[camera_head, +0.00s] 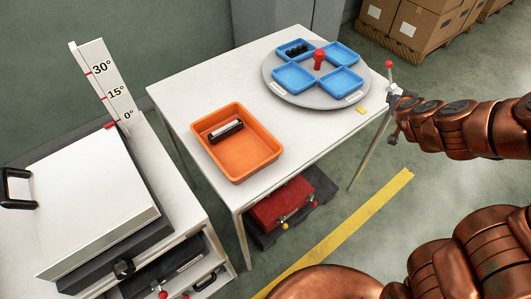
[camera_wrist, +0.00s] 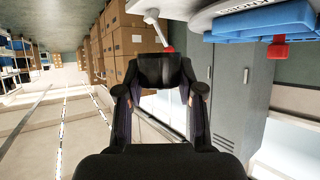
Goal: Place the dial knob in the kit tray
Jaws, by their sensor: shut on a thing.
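My gripper (camera_head: 397,118) is at the right of the white table, near the turntable's right side. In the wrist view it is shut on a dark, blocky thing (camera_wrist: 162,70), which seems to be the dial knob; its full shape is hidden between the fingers. An orange tray (camera_head: 256,170) sits on the table, left of my gripper, with a black and silver cylindrical part (camera_head: 226,130) in it. Blue trays (camera_head: 294,76) stand on a round grey turntable (camera_head: 310,100); the rear left one holds several black pieces (camera_head: 297,50). I cannot tell which is the kit tray.
A red knob (camera_head: 319,60) stands at the turntable's centre. A white lever with a red ball (camera_head: 388,64) stands close to my gripper. A red toolbox (camera_head: 282,203) sits under the table. Cartons (camera_head: 405,25) stand behind.

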